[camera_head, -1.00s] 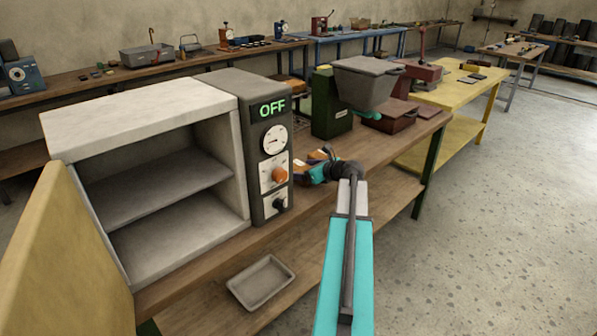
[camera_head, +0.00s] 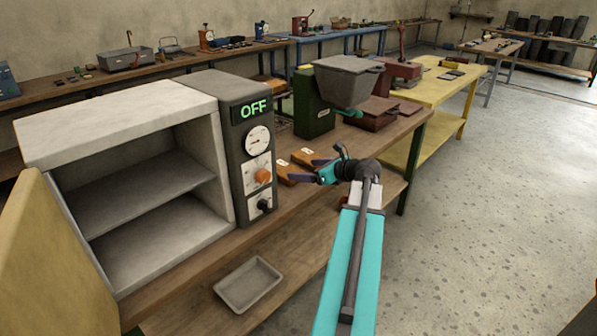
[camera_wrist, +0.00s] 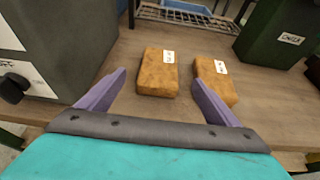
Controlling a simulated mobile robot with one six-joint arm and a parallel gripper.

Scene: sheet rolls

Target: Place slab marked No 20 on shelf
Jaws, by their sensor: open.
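Two orange-brown slabs with white labels lie on the wooden bench, one on the left (camera_wrist: 158,72) and one on the right (camera_wrist: 215,82) in the wrist view. The labels are too small to read. In the head view the slabs (camera_head: 303,157) are partly hidden behind my gripper (camera_head: 308,172). My gripper is open and empty, its purple fingers (camera_wrist: 163,97) spread in front of the slabs, apart from them. A pale oven-like cabinet (camera_head: 130,150) stands at the left with its door open. It has an inner shelf (camera_head: 140,195) that is empty.
A grey control panel (camera_head: 240,130) reading OFF adjoins the cabinet. The yellow door (camera_head: 55,255) swings out at front left. A green machine with a grey hopper (camera_head: 345,85) stands behind the slabs. A grey tray (camera_head: 248,284) lies on the lower board.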

